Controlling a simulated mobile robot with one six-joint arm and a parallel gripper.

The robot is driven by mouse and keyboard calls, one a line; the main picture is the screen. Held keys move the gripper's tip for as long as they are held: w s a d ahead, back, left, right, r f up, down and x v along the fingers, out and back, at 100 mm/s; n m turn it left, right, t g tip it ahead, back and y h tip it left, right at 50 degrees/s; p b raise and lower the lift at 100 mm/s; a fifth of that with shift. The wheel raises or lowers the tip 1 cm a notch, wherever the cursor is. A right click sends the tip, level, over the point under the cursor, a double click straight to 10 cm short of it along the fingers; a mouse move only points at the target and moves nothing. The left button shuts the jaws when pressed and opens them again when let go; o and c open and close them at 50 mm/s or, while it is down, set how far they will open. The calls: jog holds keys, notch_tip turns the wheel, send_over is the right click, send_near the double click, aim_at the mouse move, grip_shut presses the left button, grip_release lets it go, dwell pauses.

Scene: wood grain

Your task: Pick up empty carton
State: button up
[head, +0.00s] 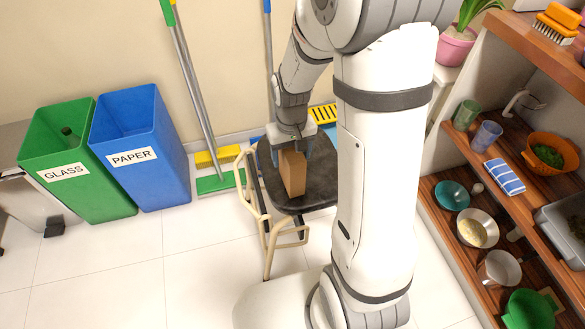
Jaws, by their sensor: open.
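A brown carton (293,174) stands upright on the dark seat of a chair (280,202) in the middle of the head view. My gripper (291,146) is open at the top of the carton, pointing down. Its fingers are small and partly hidden, so I cannot tell whether they touch the carton. Part of the chair is hidden behind my arm.
A green GLASS bin (95,197) and a blue PAPER bin (165,178) stand on the left. Brooms (214,158) lean on the wall. Wooden shelves (455,150) with cups and bowls stand on the right. The white floor (130,270) at front left is clear.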

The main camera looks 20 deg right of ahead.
jog(key=c, duration=1.3)
